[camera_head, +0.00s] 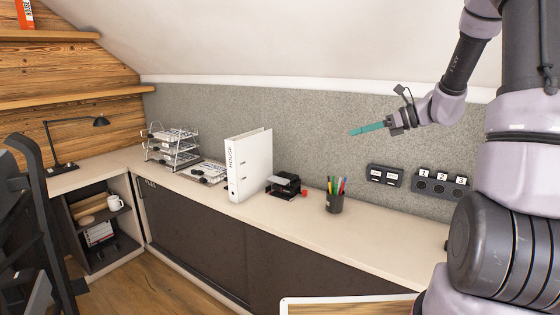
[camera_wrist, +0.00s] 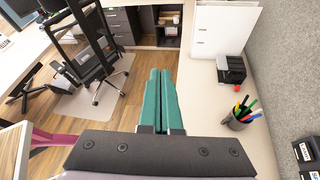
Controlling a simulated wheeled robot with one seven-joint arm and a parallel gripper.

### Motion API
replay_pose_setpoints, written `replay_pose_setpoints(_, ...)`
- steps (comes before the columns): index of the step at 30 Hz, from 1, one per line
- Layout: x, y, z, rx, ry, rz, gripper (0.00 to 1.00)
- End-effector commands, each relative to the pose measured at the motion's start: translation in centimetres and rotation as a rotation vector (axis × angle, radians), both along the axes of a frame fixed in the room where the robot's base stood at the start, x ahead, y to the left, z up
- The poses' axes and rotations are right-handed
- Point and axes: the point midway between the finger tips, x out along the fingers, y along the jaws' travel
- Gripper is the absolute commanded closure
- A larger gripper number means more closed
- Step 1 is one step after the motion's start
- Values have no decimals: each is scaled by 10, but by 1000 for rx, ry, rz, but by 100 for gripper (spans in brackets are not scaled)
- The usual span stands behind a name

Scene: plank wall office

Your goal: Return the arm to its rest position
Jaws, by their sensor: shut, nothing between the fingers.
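My gripper (camera_head: 354,132) is at the right of the head view, raised above the long counter and in front of the grey felt panel. Its teal fingers point left and lie together, with nothing between them. In the wrist view the fingers (camera_wrist: 160,78) also lie side by side, reaching over the counter edge and the floor. My arm comes in from the right side of the head view, bent at the elbow. The gripper touches nothing that I can see.
On the counter (camera_head: 385,237) stand a pen cup (camera_head: 335,203), a black device (camera_head: 284,186), a white binder (camera_head: 248,165) and wire trays (camera_head: 172,147). A black office chair (camera_wrist: 92,62) stands on the floor.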

Motion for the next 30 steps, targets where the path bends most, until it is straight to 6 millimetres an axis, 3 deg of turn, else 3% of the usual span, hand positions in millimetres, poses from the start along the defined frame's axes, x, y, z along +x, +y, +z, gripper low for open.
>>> replay_pose_setpoints(3,-44,22,26,-214,-151,172,100)
replay_pose_setpoints(8,-100,36,49,-492,-360,394,100)
replay_pose_setpoints(18,-201,21,89,-1070,-830,825,100)
replay_pose_setpoints(24,-239,2,108,-1356,-1057,1011,100)
replay_pose_setpoints(30,-254,-9,117,-1494,-1157,1092,100)
